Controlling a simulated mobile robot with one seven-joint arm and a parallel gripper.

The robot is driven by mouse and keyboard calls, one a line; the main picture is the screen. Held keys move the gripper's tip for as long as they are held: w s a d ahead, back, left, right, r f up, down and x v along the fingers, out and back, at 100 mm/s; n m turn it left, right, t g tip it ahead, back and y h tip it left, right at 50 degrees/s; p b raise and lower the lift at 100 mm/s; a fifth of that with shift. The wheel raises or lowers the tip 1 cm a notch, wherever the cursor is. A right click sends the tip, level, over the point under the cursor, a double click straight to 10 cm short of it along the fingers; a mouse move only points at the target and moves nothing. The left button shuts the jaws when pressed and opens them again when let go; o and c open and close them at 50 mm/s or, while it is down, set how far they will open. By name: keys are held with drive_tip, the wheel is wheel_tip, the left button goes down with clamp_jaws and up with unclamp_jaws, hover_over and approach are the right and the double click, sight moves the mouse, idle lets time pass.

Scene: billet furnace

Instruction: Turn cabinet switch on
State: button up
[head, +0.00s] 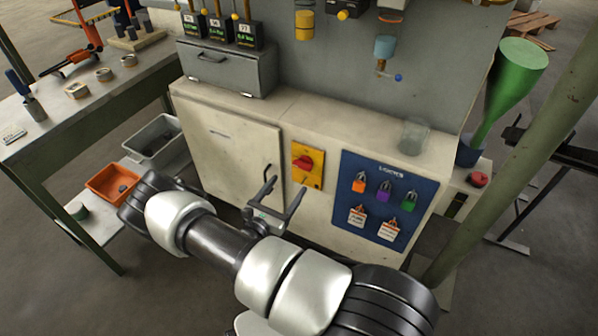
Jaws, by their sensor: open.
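The cabinet switch (304,162) is a red rotary knob on a yellow plate on the front of the cream cabinet (222,138). The knob looks tilted from upright; its exact setting is too small to read. My gripper (284,190) is open and empty, low in front of the cabinet. Its two dark fingers reach toward the front, just below and left of the yellow plate. They look apart from the knob, but the depth gap is hard to judge. My arm hides the lower cabinet front.
Right of the switch hangs a blue lock board (385,200) with coloured padlocks and tags. A glass beaker (413,135) stands on the cabinet top. A grey box (227,68) stands above the door. A workbench (70,108), an orange bin (110,185) and a grey bin (155,137) are left. A green post (520,165) stands right.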

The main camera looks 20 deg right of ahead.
sight(301, 168)
drive_tip(key=b+x, duration=0.1)
drive_tip(key=x, duration=0.8)
drive_tip(key=shift+w+d, duration=0.1)
